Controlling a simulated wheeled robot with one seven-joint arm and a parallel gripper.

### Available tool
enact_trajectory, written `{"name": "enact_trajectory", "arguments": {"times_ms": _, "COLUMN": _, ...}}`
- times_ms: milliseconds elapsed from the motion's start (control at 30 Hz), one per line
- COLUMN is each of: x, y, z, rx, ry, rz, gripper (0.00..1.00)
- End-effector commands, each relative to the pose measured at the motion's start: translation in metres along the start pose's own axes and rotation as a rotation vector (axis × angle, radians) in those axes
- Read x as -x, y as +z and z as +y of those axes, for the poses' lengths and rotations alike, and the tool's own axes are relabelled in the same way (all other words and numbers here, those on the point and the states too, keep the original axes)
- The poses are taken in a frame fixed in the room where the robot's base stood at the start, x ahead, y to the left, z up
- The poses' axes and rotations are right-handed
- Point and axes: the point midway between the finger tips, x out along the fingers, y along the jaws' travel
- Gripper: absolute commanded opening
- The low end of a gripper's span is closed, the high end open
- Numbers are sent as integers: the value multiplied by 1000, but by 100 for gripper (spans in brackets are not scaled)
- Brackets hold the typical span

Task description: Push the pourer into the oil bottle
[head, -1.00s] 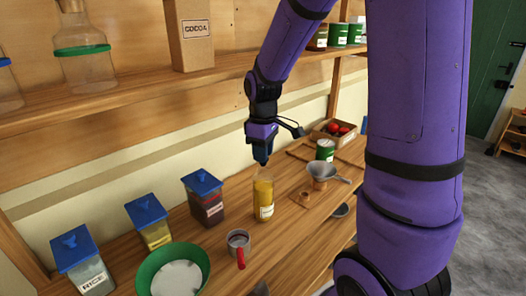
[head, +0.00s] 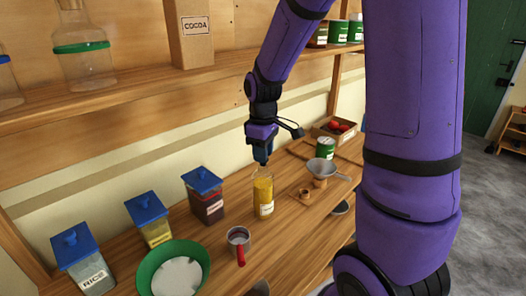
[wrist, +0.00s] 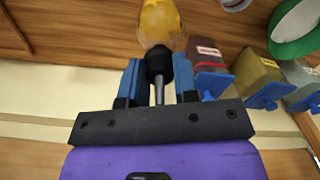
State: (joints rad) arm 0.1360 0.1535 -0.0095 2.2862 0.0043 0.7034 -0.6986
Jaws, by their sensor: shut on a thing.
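The oil bottle (head: 264,198), clear with yellow oil and a pale label, stands upright on the wooden counter. My gripper (head: 262,158) is right above its mouth, pointing down. In the wrist view, my gripper (wrist: 157,74) has its blue fingers shut on the pourer (wrist: 156,62), a black stopper with a thin metal spout. The pourer's black end meets the neck of the bottle (wrist: 160,24), in line with it. I cannot tell how deep it sits. In the head view the fingers hide the pourer.
A metal cup with a red handle (head: 239,240) stands left of the bottle, near a green bowl (head: 145,272). Blue-lidded jars (head: 203,180) line the wall. A funnel (head: 322,166) and small wooden stand (head: 304,193) are to the right. A shelf (head: 150,98) runs above.

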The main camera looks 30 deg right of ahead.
Motion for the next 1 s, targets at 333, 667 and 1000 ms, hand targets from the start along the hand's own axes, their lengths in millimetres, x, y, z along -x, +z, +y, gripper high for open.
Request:
{"name": "enact_trajectory", "arguments": {"times_ms": 333, "x": -1, "y": 0, "z": 0, "rx": 0, "ry": 0, "rz": 0, "gripper": 6}}
{"name": "enact_trajectory", "arguments": {"times_ms": 667, "x": -4, "y": 0, "z": 0, "rx": 0, "ry": 1, "rz": 1, "gripper": 6}}
{"name": "enact_trajectory", "arguments": {"times_ms": 1000, "x": -4, "y": 0, "z": 0, "rx": 0, "ry": 0, "rz": 0, "gripper": 41}}
